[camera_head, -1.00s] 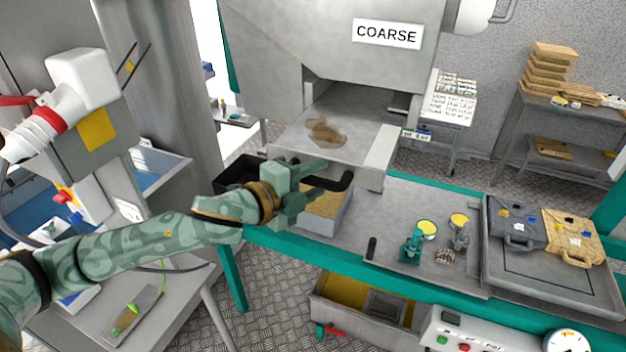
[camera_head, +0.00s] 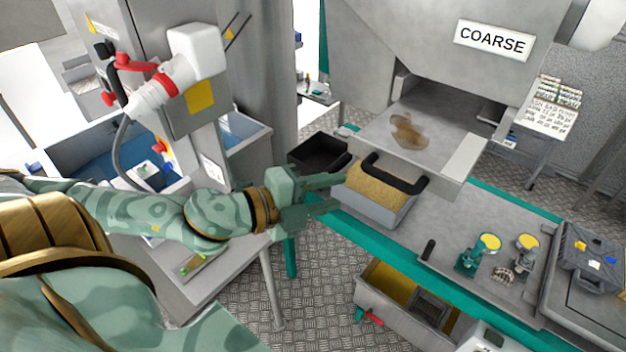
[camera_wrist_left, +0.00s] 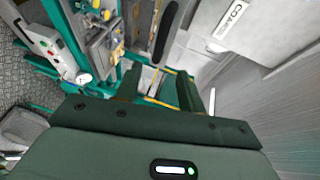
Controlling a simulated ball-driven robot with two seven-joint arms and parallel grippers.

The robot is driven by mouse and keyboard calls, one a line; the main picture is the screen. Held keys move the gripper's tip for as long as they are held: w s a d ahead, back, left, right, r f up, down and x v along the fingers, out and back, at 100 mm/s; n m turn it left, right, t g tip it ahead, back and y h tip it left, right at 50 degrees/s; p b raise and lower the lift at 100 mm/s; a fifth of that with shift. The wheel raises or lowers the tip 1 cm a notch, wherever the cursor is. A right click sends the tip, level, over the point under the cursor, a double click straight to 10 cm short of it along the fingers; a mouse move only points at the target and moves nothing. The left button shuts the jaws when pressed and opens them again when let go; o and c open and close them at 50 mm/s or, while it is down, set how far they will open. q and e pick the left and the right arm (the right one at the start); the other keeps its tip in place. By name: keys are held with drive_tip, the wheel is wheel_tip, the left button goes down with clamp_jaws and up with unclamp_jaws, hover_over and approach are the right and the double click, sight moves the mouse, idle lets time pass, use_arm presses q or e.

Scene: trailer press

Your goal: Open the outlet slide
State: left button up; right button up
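The outlet slide (camera_head: 440,155) is a grey plate below the hopper marked COARSE, with a brown patch on top. Its bent black handle (camera_head: 395,175) projects from the front, above a grey bin (camera_head: 380,212) of tan grain. My left gripper (camera_head: 337,193) is left of the handle, fingers pointing right toward it. It looks empty and apart from the handle. In the left wrist view the two fingers of the gripper (camera_wrist_left: 170,88) stand apart, and the black handle (camera_wrist_left: 166,32) lies beyond them. How far out the slide is cannot be told. My right gripper is not in view.
A green-edged bench (camera_head: 400,245) runs toward the lower right with small stamps and a black peg (camera_head: 428,250). A black bin (camera_head: 318,152) stands behind my gripper. An open drawer (camera_head: 410,300) is below the bench. A red-and-white machine (camera_head: 185,75) stands left.

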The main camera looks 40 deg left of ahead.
use_arm(q)
drive_tip(key=shift+p+v, duration=0.75)
drive_tip(key=shift+v, duration=0.65)
